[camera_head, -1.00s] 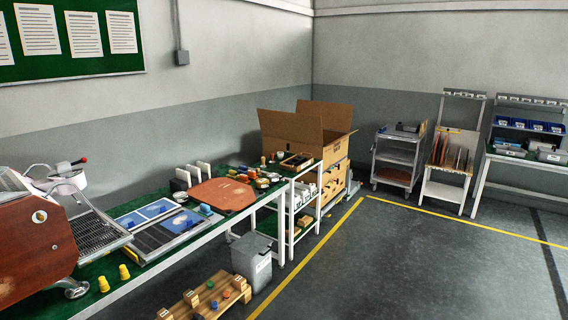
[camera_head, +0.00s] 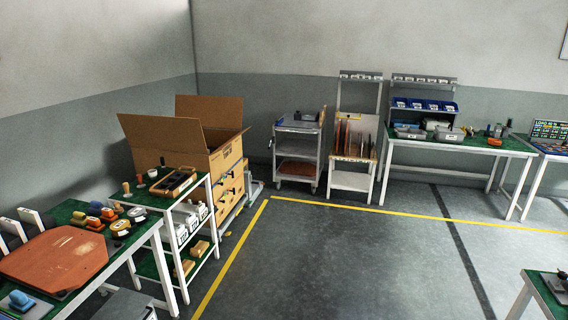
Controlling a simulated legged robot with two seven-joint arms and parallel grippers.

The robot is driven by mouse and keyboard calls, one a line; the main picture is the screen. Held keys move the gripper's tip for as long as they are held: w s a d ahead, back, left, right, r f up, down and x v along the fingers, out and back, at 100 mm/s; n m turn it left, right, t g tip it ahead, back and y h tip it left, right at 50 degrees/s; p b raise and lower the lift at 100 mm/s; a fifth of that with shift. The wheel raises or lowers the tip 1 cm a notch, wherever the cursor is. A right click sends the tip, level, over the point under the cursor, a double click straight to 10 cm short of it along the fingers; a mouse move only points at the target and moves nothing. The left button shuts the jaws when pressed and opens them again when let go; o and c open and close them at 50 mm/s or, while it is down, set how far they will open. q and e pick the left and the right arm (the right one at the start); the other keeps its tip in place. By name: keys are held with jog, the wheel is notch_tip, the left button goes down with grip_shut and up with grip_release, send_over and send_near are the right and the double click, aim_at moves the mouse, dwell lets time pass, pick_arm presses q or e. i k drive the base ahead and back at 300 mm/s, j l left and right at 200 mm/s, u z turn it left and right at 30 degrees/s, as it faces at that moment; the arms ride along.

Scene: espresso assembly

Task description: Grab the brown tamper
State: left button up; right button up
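Several small upright knobbed pieces stand on the green top of a white shelf cart (camera_head: 200,187) at the left. One is a tan-brown handled piece (camera_head: 127,189) that looks like a tamper. A darker piece (camera_head: 140,181) and another brown-topped piece (camera_head: 163,162) stand close by. They are too small to tell for sure which is the brown tamper. A brown wooden tray (camera_head: 174,182) with compartments lies to their right. Neither of my grippers is in view.
A green-topped table (camera_head: 66,212) at lower left holds a reddish-brown board (camera_head: 55,258) and several small coloured items. An open cardboard box (camera_head: 226,150) stands behind the cart. A grey cart (camera_head: 297,155) and workbenches line the back wall. The floor (camera_head: 350,260) is clear.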

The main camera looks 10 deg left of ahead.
aim_at(141, 186)
jog(key=i+l, duration=0.1)
jog(key=i, duration=0.55)
jog(key=i+l, duration=0.1)
jog(key=i, duration=0.55)
jog(key=i+l, duration=0.1)
jog(key=i, duration=0.55)
jog(key=i+u, duration=0.1)
jog(key=i, duration=0.55)
jog(key=i+j+u, duration=0.1)
jog(key=i+u, duration=0.7)
jog(key=u, duration=0.15)
jog(key=i+l+u, duration=0.15)
jog(key=i+u, duration=0.3)
jog(key=i+l+u, duration=0.3)
jog(key=u, duration=0.15)
jog(key=i+l+u, duration=0.3)
jog(key=u, duration=0.15)
jog(key=i+l+u, duration=0.2)
jog(key=u, duration=0.2)
jog(key=i+l+u, duration=0.2)
jog(key=u, duration=0.25)
jog(key=i+l+u, duration=0.15)
jog(key=l+u, duration=0.25)
jog(key=i+l+u, duration=0.1)
jog(key=l+u, duration=0.7)
jog(key=i+j, duration=0.05)
jog(key=j, duration=0.05)
